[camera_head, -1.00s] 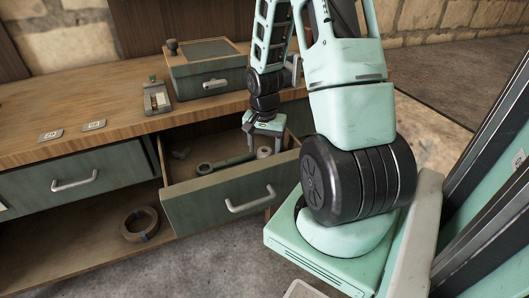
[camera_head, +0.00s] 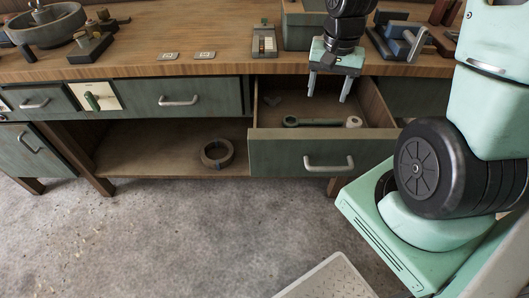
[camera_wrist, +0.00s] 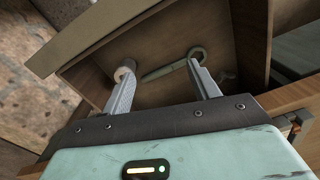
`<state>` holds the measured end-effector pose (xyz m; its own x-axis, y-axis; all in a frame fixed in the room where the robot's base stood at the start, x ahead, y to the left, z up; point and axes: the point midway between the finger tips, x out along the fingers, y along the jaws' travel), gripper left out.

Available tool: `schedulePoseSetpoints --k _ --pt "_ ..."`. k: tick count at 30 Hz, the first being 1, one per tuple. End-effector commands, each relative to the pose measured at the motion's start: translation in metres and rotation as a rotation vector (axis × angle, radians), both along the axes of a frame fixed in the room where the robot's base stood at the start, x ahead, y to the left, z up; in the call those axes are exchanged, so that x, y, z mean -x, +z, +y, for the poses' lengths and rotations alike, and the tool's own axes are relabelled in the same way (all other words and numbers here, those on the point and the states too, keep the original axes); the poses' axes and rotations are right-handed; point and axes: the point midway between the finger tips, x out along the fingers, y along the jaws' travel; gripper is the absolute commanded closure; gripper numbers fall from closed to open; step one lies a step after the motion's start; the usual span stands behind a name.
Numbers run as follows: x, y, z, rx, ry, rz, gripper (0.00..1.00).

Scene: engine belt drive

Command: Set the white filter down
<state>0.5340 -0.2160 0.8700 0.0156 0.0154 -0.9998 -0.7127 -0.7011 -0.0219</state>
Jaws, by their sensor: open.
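The white filter (camera_head: 353,121), a small pale cylinder, lies in the right part of the open drawer (camera_head: 302,157). It also shows in the wrist view (camera_wrist: 124,71), close to the left fingertip in the picture. My gripper (camera_head: 327,97) is above the drawer, fingers pointing down and spread apart with nothing between them. In the wrist view my gripper (camera_wrist: 160,72) has its two fingers wide apart over the drawer. Whether the left finger touches the filter cannot be told from the wrist view; in the head view they look apart.
A green-handled wrench (camera_head: 308,122) lies in the drawer left of the filter, with a small dark part (camera_head: 272,100) behind it. A ring (camera_head: 217,153) sits on the lower shelf. The workbench top (camera_head: 130,63) holds tools, a box and a round basin (camera_head: 47,26).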

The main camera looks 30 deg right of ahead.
Motion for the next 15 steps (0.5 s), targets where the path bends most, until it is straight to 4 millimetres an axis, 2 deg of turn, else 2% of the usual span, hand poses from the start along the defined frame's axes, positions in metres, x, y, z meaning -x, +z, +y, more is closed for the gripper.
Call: schedulePoseSetpoints --k 1,3,5,6,9,12,15 --pt "-0.002 0.009 0.036 -0.001 0.138 -0.008 0.4" --pt "0.002 0.018 0.08 -0.004 0.318 -0.014 0.4" --pt "0.01 0.026 0.116 -0.007 0.473 -0.017 0.4" --pt "0.018 0.031 0.139 -0.009 0.575 -0.02 0.4" --pt "0.045 0.041 0.19 -0.013 0.831 -0.026 0.4" --pt "0.077 0.05 0.23 -0.015 1.065 -0.03 0.4" --pt "0.107 0.056 0.256 -0.016 1.254 -0.034 0.4"
